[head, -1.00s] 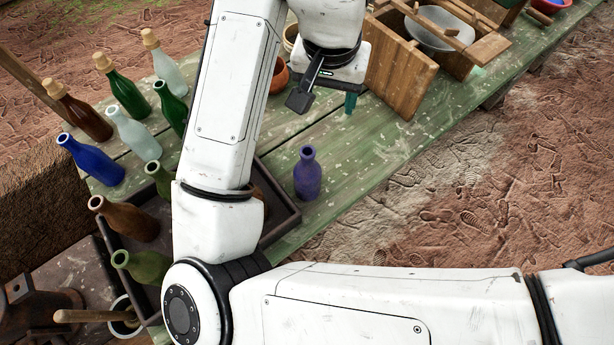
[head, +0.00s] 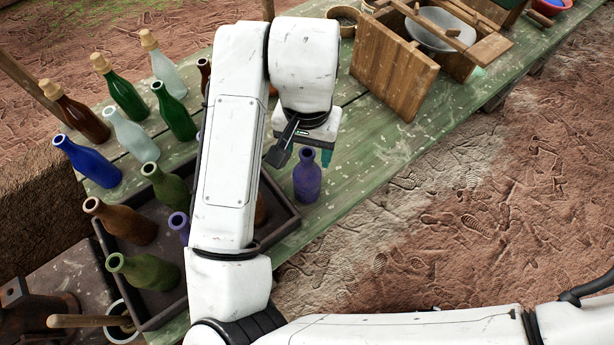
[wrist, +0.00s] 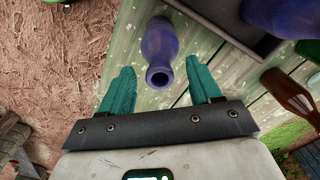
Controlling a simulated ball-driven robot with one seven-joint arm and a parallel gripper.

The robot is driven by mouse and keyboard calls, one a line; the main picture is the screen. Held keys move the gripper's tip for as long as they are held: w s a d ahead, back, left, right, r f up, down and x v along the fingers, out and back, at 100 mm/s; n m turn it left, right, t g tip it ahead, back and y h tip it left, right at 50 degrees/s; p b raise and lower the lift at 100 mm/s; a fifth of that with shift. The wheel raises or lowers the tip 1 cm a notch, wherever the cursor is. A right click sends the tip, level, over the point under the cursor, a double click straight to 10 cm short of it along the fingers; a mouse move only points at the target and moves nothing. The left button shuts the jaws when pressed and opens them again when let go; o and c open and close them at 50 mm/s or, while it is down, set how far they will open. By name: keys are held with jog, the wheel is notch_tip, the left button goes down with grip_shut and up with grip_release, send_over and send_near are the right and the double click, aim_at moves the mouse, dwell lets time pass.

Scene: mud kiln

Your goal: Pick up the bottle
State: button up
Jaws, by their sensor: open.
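Several bottles are in view. A purple bottle (head: 307,180) stands upright and alone on the green table in the head view, close to my gripper (head: 302,153). In the wrist view the same purple bottle (wrist: 159,42) has its open mouth towards the camera. My gripper (wrist: 163,85) is open there, with one teal finger on each side of the bottle's mouth. The bottle lies between and ahead of the fingers, and I see no contact. In the head view, only one teal fingertip shows clearly.
A dark tray (head: 282,233) left of the bottle holds more bottles, including a brown one (head: 125,220) and a green one (head: 142,270). Corked and open bottles stand behind it. A wooden rack (head: 393,75) with a bowl (head: 440,28) is at the back right. Table right of the bottle is bare.

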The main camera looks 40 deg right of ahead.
aim_at(307, 175)
jog(key=shift+f, duration=1.1)
grip_shut()
